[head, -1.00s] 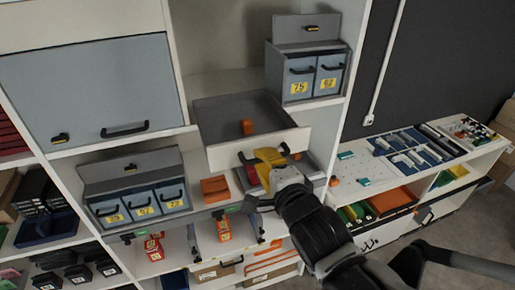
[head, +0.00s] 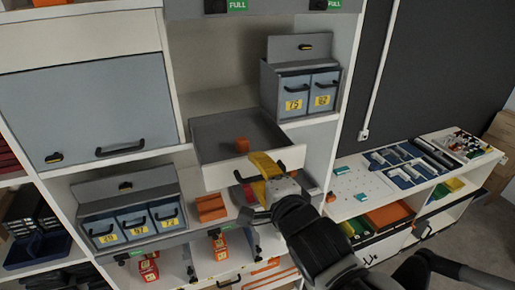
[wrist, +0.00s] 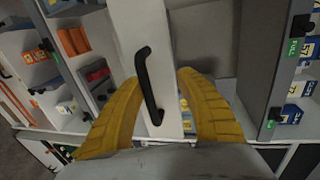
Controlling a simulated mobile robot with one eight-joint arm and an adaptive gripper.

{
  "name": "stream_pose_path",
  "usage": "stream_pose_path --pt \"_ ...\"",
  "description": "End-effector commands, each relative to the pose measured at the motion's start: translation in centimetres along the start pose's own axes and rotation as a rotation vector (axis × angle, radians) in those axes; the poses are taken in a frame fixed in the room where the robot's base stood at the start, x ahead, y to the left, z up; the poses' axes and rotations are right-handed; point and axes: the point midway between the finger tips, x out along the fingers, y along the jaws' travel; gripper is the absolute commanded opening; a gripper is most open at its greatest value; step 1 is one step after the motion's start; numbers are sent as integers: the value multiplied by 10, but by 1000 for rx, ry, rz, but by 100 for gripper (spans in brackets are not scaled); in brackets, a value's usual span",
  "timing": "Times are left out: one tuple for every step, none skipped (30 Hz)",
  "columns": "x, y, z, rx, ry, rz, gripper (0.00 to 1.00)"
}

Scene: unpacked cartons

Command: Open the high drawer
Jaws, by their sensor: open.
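The high drawer (head: 224,177) is a grey tray with a white front, and it stands pulled out from the shelf unit. A small orange block (head: 242,145) lies inside it. The drawer's black bar handle (wrist: 148,86) shows in the wrist view, between the two yellow fingers. My gripper (head: 268,163) is at the right part of the drawer front in the head view, and in the wrist view my gripper (wrist: 155,100) has its fingers wide apart on either side of the handle. The fingers hide part of the front in the head view.
A grey box with two numbered drawers (head: 308,95) stands on the shelf to the right. A numbered drawer box (head: 130,215) sits lower left. A closed grey flap cabinet (head: 75,100) is at left. A white workbench (head: 350,205) with trays stands at right.

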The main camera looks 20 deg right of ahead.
Motion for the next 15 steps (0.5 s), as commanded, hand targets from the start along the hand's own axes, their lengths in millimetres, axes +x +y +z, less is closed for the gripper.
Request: stream_pose_path --pt "-2 -8 0 -1 -1 -3 34" --pt "-3 -13 0 -1 -1 -4 34" --pt "-4 -20 0 -1 -1 -5 38" --pt "-5 -25 0 -1 -1 -5 46" --pt "-6 -30 0 -1 -2 -6 55" --pt "-8 -36 0 -1 -2 -7 66" --pt "-8 -42 1 -1 -2 -8 72" --pt "-9 -47 1 -1 -2 -8 76" --pt "-11 -53 1 -1 -3 -9 70" --pt "-12 -57 1 -1 -3 -9 48" --pt "-13 -61 1 -1 -2 -8 34" --pt "-14 -66 1 -1 -2 -8 34" --pt "-14 -69 1 -1 -2 -7 34" --pt "-15 -72 1 -1 -2 -7 34" --pt "-16 -75 1 -1 -2 -6 34"
